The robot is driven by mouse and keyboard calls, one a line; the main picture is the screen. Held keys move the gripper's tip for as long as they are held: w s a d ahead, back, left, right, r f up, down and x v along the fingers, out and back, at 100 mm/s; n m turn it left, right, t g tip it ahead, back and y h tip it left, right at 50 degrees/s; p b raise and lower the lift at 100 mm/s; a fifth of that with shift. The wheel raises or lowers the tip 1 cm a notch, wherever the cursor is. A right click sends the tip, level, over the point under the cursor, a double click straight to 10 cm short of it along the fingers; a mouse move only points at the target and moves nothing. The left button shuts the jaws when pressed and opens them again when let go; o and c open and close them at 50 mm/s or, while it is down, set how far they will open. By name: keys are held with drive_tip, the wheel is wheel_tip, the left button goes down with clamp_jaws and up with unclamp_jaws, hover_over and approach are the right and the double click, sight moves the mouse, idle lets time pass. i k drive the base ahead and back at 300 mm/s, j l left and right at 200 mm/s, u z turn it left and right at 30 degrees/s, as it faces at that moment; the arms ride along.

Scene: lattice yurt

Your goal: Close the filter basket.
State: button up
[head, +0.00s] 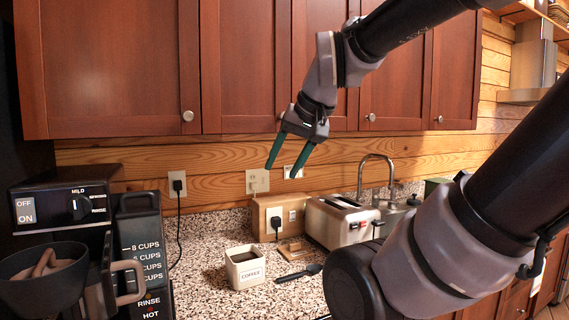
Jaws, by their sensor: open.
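The coffee maker (60,202) stands at the left of the counter, with its OFF/ON switch and dial facing me. The filter basket (38,295) is a dark, round bowl at the lower left. It sits out in front of the machine, below the control panel, and a brownish shape shows inside it. My gripper (282,171) points down, with its two green fingers apart and nothing between them. It is high in front of the cabinets and wall, well to the right of the basket and not touching it.
Red-brown cabinets (250,65) hang above. The air between my gripper and the coffee maker looks clear.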

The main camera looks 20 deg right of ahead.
sight(51, 294)
drive_tip(key=k+l+u, duration=0.1)
drive_tip(key=u, duration=0.25)
drive_tip(key=k+u, duration=0.1)
drive_tip(key=u, duration=0.25)
drive_tip(key=k+l+u, duration=0.1)
drive_tip(key=u, duration=0.25)
drive_tip(key=k+j+z, duration=0.2)
drive_tip(key=j+z, duration=0.2)
